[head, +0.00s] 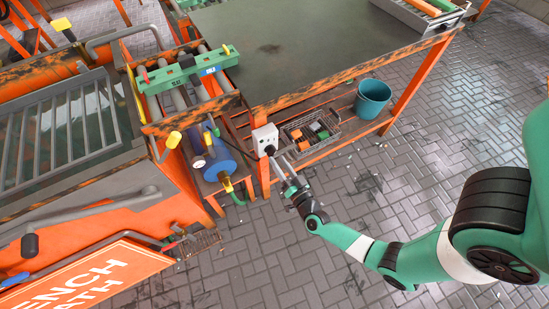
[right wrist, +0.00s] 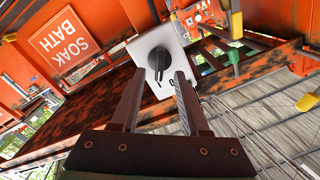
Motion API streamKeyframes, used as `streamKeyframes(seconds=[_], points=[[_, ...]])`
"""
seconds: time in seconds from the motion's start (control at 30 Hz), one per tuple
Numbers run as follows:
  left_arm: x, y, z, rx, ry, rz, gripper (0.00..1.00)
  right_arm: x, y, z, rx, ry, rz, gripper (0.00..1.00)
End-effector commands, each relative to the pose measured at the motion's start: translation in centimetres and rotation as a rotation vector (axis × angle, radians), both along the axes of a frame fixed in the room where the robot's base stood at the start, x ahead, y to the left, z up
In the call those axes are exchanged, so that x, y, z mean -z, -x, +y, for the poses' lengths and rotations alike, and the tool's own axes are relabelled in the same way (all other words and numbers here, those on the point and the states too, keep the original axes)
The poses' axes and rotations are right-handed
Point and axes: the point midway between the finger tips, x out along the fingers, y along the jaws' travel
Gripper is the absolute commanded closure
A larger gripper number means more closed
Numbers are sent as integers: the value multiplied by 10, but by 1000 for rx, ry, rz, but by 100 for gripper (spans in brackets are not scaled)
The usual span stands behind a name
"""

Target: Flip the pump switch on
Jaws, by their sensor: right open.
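The pump switch is a pale grey box (head: 265,138) on the orange leg at the table's front left corner. In the right wrist view the box (right wrist: 171,37) carries a black rotary knob (right wrist: 158,60), whose grip bar stands nearly upright in the picture. My right gripper (head: 279,163) is open and points at the box from the front right. In the wrist view its two fingertips (right wrist: 158,76) lie either side of the knob's lower part. I cannot tell whether they touch it. Part of the marking beside the knob is hidden by a finger. My left gripper is not in view.
A blue pump (head: 226,158) stands left of the switch. A wire basket (head: 310,130) with coloured parts and a teal bucket (head: 372,98) sit on the lower shelf. The orange soak bath (head: 60,150) fills the left. The paved floor (head: 330,250) in front is mostly clear.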

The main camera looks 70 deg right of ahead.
Motion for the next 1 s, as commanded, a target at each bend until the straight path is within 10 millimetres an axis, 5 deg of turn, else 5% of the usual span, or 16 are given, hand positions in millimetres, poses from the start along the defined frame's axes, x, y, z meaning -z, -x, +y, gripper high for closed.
streamKeyframes(seconds=[0.2,0.5,0.77,1.0], points=[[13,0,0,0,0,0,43,1,-24,-20,1,1,-1,55],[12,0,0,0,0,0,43,0,-27,-22,-1,0,1,55],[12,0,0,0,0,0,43,0,-27,-22,-1,-1,1,100],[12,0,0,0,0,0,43,0,-27,-22,-1,-1,1,100]])
